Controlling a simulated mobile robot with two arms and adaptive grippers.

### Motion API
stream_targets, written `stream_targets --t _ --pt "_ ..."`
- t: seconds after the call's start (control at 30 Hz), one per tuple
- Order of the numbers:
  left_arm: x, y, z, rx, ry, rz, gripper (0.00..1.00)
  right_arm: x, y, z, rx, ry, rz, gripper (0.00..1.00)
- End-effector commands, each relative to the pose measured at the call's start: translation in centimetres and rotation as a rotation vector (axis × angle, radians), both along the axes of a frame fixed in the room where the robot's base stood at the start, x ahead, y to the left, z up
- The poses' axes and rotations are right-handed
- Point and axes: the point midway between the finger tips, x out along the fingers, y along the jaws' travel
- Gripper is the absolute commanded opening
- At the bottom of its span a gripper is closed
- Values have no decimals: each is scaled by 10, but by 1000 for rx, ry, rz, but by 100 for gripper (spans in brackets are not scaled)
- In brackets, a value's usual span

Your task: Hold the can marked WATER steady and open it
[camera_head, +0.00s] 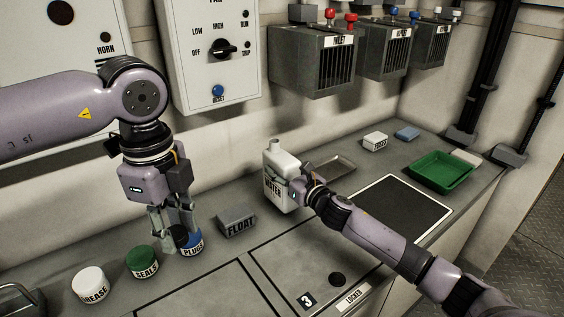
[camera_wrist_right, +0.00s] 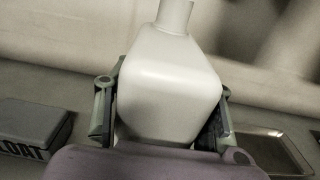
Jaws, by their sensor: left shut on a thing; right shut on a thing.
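The white can marked WATER (camera_head: 277,178) stands upright on the counter, its narrow neck (camera_head: 274,146) pointing up with no cap visible on it. My right gripper (camera_head: 297,184) is shut around the can's body. In the right wrist view the can (camera_wrist_right: 168,95) sits between both fingers, and the top of its neck is cut off. My left gripper (camera_head: 175,233) points down, left of the can and apart from it. It is shut on a small dark thing (camera_head: 180,236) at the blue PLUGS tub (camera_head: 193,243); I cannot tell whether that thing touches the tub.
The grey FLOAT block (camera_head: 236,221) lies between the PLUGS tub and the can. A green SEALS tub (camera_head: 142,262) and a white GREASE tub (camera_head: 91,285) stand to the left. A shallow metal tray (camera_head: 335,168) lies behind the right gripper. A green tray (camera_head: 444,173) sits farther right.

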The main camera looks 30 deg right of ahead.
Motion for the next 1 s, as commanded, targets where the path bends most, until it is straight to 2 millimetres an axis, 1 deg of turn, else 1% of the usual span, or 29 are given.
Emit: stream_targets --t 0.03,0.1,0.4,0.43,0.7,1.0 --pt "0 0 -4 0 0 0 0 1 0 -3 2 -8 0 0" --pt "0 0 -4 0 0 0 0 1 0 -6 1 -9 0 0" --pt "0 0 -5 0 0 0 0 1 0 -7 0 -8 1 0" --pt "0 0 -4 0 0 0 0 0 0 -12 0 0 -1 51" --pt "0 0 -4 0 0 0 0 0 0 -11 0 0 -1 69" --pt "0 0 -4 0 0 0 0 0 0 -11 -1 0 -1 70"
